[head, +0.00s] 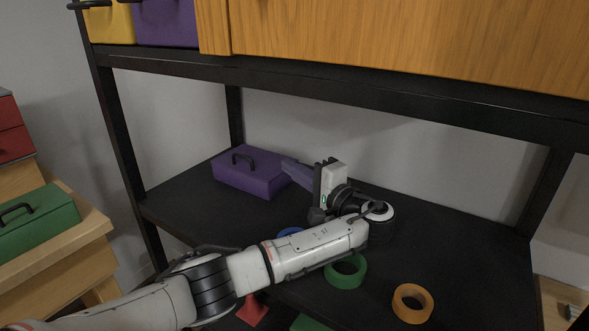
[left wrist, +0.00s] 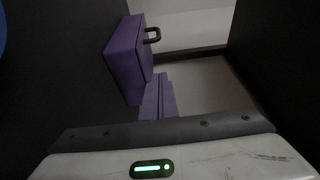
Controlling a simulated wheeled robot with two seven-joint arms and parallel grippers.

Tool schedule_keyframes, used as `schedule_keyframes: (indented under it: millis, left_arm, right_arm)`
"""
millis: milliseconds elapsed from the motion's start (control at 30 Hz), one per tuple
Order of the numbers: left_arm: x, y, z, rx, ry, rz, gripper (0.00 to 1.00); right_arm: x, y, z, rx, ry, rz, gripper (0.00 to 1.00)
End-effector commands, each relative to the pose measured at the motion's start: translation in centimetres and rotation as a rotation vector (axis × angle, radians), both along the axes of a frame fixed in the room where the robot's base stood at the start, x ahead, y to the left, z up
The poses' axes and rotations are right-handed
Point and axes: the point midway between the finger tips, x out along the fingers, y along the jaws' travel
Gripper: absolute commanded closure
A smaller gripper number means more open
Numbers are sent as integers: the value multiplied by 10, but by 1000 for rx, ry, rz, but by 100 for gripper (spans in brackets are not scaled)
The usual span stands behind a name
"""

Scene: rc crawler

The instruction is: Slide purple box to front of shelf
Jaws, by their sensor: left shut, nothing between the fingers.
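The purple box (head: 245,178), with a dark handle on top, stands upright at the back left of the black middle shelf (head: 455,255). It also shows in the left wrist view (left wrist: 128,62), turned on its side by the camera angle. My left arm reaches in over the shelf, and my left gripper (head: 288,165) is at the right end of the box. Its purple-grey fingers are shut with nothing between them. In the left wrist view the fingers (left wrist: 157,92) lie close beside the box; I cannot tell whether they touch it. My right gripper is not in view.
A green ring (head: 346,282), an orange ring (head: 428,307) and a mostly hidden blue ring (head: 290,231) lie near the shelf front. Above are an upper shelf beam (head: 330,92), another purple box (head: 166,24) and a yellow box (head: 110,27). A green box (head: 38,226) stands left.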

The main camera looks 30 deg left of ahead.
Motion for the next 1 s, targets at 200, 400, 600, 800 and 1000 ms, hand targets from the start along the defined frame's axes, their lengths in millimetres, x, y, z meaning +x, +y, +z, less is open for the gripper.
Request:
schedule_keyframes:
  millis: [200,400,600,800,1000]
  left_arm:
    - [19,42,-4,2,-3,0,100]
    - [29,73,6,1,-1,-6,100]
    - [7,74,6,1,0,-6,100]
    - [-5,74,2,1,0,-5,100]
    - [-7,74,0,0,-2,-6,100]
  right_arm:
    - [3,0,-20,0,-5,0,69]
    - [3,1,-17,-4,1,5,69]
    - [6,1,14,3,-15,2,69]
    - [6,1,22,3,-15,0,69]
    - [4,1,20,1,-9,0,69]
